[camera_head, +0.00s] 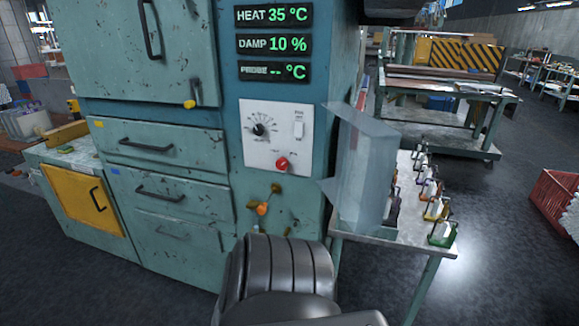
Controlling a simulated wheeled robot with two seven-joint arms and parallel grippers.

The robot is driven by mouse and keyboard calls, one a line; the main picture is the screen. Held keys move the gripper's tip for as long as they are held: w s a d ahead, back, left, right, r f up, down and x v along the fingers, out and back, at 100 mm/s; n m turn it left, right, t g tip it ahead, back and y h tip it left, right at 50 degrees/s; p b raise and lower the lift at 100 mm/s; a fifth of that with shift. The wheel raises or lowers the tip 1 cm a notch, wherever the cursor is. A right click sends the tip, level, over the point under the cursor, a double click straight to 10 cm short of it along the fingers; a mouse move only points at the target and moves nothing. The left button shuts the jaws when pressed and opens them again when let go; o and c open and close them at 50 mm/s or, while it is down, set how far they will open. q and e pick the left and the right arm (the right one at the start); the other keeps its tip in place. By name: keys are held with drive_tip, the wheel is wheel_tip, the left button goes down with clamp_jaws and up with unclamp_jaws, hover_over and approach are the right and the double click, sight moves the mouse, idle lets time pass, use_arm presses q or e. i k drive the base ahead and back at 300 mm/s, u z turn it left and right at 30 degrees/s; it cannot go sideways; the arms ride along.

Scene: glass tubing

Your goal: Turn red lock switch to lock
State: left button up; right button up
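The red lock switch (282,164) is a small round red knob low on a white control panel (254,150). The panel is on the front of a worn teal cabinet (225,120). A black dial (259,129) and a white rocker switch (299,130) share the panel. The switch's exact angle and the small labels are too small to read. A black, rounded segment of my arm fills the bottom centre, below the panel. Neither gripper's fingers show, and nothing covers the red switch.
Above the panel, green displays (273,43) read HEAT 35 °C and DAMP 10 %. Orange-brown fittings (262,208) stick out below it. Right of the cabinet, a translucent grey cover (365,170) stands on a side table (412,225) with several small coloured carriers. A red crate (560,195) is far right.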

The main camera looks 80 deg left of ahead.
sight(281, 164)
drive_tip(key=u, duration=0.4)
drive_tip(key=i, duration=0.65)
drive_tip(key=u, duration=1.3)
drive_tip(key=i, duration=0.45)
drive_tip(key=u, duration=0.4)
